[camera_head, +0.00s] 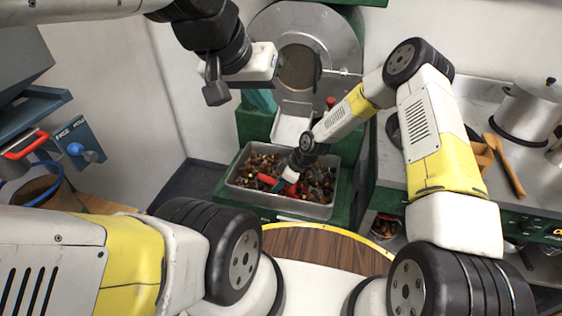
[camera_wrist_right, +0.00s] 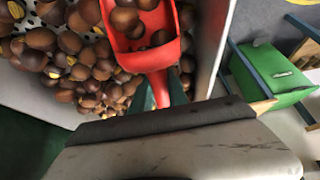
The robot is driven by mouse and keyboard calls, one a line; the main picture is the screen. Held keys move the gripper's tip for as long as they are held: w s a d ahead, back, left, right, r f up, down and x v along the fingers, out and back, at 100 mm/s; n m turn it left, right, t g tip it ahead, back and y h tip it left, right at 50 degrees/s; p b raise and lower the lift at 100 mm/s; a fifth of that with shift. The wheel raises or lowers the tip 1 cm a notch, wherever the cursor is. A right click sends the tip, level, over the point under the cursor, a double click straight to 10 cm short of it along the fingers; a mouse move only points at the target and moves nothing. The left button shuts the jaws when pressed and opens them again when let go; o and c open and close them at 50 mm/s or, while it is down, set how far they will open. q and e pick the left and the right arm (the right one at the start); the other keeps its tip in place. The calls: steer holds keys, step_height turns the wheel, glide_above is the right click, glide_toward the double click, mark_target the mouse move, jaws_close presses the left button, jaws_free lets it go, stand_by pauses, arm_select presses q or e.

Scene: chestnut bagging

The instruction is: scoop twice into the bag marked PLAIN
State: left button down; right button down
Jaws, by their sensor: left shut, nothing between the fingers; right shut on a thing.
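A metal tray (camera_head: 300,207) full of brown chestnuts stands in the middle of the head view. My right gripper (camera_head: 283,186) reaches down into it, shut on a red scoop (camera_head: 290,189). In the right wrist view the scoop (camera_wrist_right: 150,52) holds several chestnuts and lies over loose chestnuts (camera_wrist_right: 70,60) beside the tray's wall (camera_wrist_right: 213,45). My left gripper (camera_head: 215,92) is shut and empty, raised high to the left of the tray. I cannot make out a bag marked PLAIN in either view.
A round metal machine (camera_head: 335,35) stands behind the tray. A stove counter with a pot (camera_head: 527,108) and wooden spoon (camera_head: 505,165) is at the right. A blue rack with a red-handled tool (camera_head: 27,145) is at the left. A wooden round top (camera_head: 320,245) lies in front.

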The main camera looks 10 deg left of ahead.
steer(key=shift+d+f, duration=0.1)
steer(key=shift+d, duration=0.7)
steer(key=shift+a+r+h, duration=0.1)
steer(key=shift+r+h, duration=0.25)
steer(key=shift+h, duration=0.85)
steer(key=shift+r+h, duration=0.3)
steer(key=shift+r, duration=0.05)
steer(key=shift+h, duration=0.4)
steer(key=shift+a+r, duration=0.35)
steer(key=shift+r, duration=0.65)
steer(key=shift+a+r, duration=0.3)
steer(key=shift+r, duration=0.65)
steer(key=shift+a+r, duration=0.35)
steer(key=shift+r, duration=0.65)
